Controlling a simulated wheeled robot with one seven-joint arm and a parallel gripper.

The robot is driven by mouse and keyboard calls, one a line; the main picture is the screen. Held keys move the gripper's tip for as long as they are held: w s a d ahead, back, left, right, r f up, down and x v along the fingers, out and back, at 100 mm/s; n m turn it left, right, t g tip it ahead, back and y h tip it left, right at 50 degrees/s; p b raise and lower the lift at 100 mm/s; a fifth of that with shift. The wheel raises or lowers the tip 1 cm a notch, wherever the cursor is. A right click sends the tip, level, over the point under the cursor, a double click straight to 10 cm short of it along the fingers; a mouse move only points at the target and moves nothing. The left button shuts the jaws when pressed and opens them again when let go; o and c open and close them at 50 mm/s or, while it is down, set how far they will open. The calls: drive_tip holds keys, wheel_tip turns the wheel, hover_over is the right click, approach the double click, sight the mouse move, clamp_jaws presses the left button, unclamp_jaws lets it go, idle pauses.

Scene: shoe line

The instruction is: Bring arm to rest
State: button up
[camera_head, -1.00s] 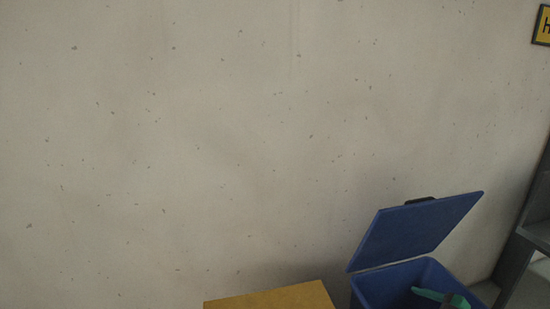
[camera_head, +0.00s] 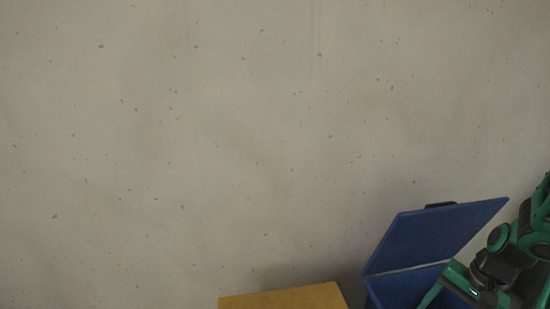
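My arm shows at the lower right, with green and black links. Its end, my gripper (camera_head: 446,289), is in front of the blue bin and partly cut off by the bottom edge of the picture. One green finger-like part points down and left over the bin opening. I cannot tell whether the gripper is open or shut, or whether it holds anything.
A blue bin (camera_head: 396,289) stands at the lower right with its blue lid (camera_head: 436,236) raised. The top of a yellow box (camera_head: 283,297) is to its left. A speckled pale wall (camera_head: 200,140) fills the background.

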drive_tip(key=s+a+r+n+g+h, duration=0.1)
drive_tip(key=s+r+n, duration=0.3)
drive_tip(key=s+r, duration=0.7)
wheel_tip(320, 180, up, 4)
drive_tip(key=shift+a+f+h, duration=0.2)
drive_tip(key=shift+a+h, duration=0.5)
drive_tip(key=shift+a, duration=0.2)
